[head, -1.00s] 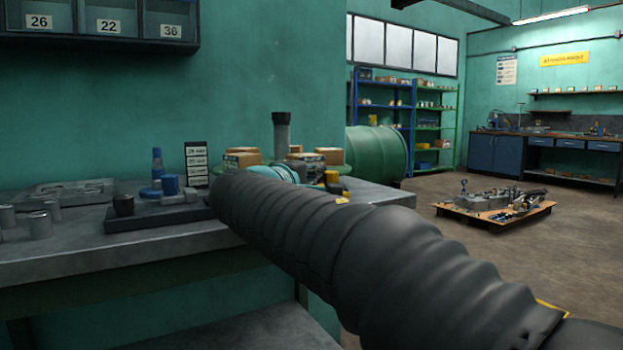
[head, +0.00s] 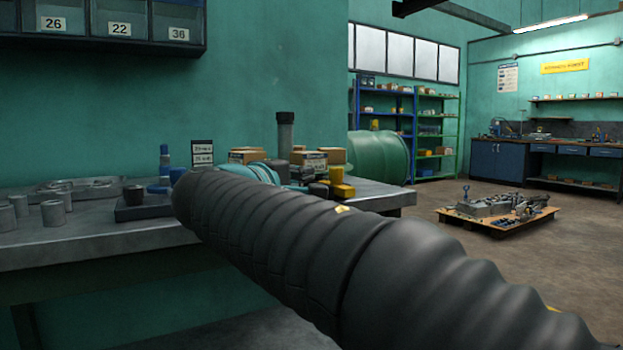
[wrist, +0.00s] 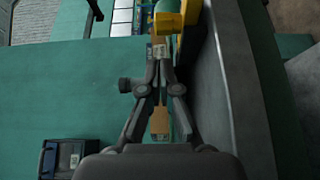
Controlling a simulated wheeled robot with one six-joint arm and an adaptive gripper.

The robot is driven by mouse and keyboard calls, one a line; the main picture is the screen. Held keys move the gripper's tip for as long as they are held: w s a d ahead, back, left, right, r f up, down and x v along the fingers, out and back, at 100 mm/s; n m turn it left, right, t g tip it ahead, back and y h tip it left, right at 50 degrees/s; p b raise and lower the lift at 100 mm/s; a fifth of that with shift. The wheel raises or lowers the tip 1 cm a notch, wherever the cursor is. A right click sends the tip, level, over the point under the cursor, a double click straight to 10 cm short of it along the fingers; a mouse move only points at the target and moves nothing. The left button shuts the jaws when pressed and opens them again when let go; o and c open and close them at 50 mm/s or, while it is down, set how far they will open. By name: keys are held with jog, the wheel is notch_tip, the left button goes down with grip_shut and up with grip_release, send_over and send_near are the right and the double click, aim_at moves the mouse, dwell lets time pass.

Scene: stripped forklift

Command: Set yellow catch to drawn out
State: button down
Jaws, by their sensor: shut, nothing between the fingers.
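In the wrist view a yellow part (wrist: 167,23) with a green rounded piece above it stands at the top centre, just past the fingertips. It looks like the yellow catch, but its setting cannot be told. My gripper (wrist: 160,54) is shut and empty, its fingertips close below the yellow part; whether they touch it is unclear. In the head view a yellow block (head: 341,188) shows on the bench just beyond my dark sleeved arm. My arm hides the gripper there.
The grey bench (head: 90,240) carries metal cylinders (head: 53,213), a dark block (head: 140,208), cardboard boxes (head: 312,160) and an upright dark cylinder (head: 285,132). Bins (head: 110,25) hang on the wall above. Open floor lies to the right, with a loaded pallet (head: 497,225).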

jog(key=shift+v, duration=1.35)
jog(key=s+d+f+m+g+y+p, duration=0.15)
jog(key=s+d+f+g, duration=0.25)
jog(key=d+f, duration=0.45)
jog(key=s+d+f+m+g+p, duration=0.25)
jog(key=s+d+f, duration=0.25)
jog(key=d, duration=0.6)
jog(key=s+d+f+m+g+y+p, duration=0.1)
jog(key=s+f+m+g+y+p, duration=0.1)
jog(key=s+f, duration=0.5)
jog(key=s+d+f+m+g+y+p, duration=0.1)
jog(key=s+f+m+y, duration=0.3)
jog(key=s, duration=0.6)
notch_tip(320, 180, down, 3)
jog(key=m+g, duration=0.1)
jog(key=m, duration=0.1)
jog(key=shift+s+d+f+m+p, duration=0.2)
jog(key=shift+s+d+m+p, duration=0.1)
jog(key=shift+m+p, duration=0.1)
